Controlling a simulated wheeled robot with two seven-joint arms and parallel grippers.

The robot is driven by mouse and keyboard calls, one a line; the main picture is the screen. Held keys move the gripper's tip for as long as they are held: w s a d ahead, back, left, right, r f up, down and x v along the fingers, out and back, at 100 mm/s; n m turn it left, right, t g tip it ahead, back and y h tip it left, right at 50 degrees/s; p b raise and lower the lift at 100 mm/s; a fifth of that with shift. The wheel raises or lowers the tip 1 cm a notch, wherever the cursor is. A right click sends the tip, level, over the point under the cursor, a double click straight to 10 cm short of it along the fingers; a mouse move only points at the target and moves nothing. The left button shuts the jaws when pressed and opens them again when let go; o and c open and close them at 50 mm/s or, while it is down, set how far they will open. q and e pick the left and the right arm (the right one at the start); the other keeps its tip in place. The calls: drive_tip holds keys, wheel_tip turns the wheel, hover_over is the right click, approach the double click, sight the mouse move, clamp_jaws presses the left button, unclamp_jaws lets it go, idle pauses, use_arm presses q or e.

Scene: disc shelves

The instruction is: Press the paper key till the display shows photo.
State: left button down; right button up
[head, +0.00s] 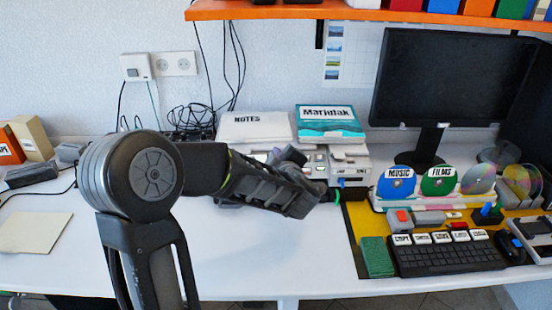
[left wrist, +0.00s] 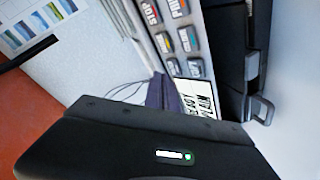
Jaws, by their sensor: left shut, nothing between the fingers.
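The printer (head: 347,165) stands on the white desk against the wall, partly hidden behind my left arm. In the left wrist view its key panel (left wrist: 206,45) runs down the middle, with a STOP key (left wrist: 150,12), a PRINT key (left wrist: 178,8) and several smaller keys whose labels are too small to read. The white display (left wrist: 197,97) lies below them. Its text is turned round and seems to read PLAIN, with its lower part hidden by my wrist. My left gripper (head: 292,160) is shut and empty; its fingertips (left wrist: 163,85) are beside the display and lowest keys. Contact cannot be told.
NOTES papers (head: 255,127) and a Marjolak pack (head: 330,121) lie behind. To the right are a monitor (head: 440,75), discs in a rack (head: 397,183) and a keyboard (head: 450,258). An orange shelf (head: 270,12) hangs above.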

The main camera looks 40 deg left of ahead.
use_arm(q)
drive_tip(key=shift+f, duration=0.1)
idle(0.5)
drive_tip(key=shift+w+a+f+b, duration=0.15)
drive_tip(key=shift+w+f+b, duration=0.1)
drive_tip(key=shift+b, duration=0.1)
drive_tip(key=shift+w+a+f+b, duration=0.1)
drive_tip(key=shift+f+b, duration=0.2)
drive_tip(key=shift+f, duration=0.1)
idle(0.6)
drive_tip(key=shift+s+d+r+p, duration=0.25)
drive_tip(key=shift+s+r+p, duration=0.1)
drive_tip(key=shift+r+p, duration=0.35)
drive_tip(key=shift+r, duration=0.1)
drive_tip(key=shift+s+d+r+p, duration=0.25)
drive_tip(key=shift+s+r+p, duration=0.05)
drive_tip(key=shift+r+p, duration=0.35)
drive_tip(key=shift+s+d+r+p, duration=0.3)
drive_tip(key=shift+r+p, duration=0.2)
drive_tip(key=shift+r, duration=0.3)
drive_tip(key=shift+s+d+r+p, duration=0.2)
drive_tip(key=shift+s+r+p, duration=0.15)
drive_tip(key=shift+r+p, duration=0.3)
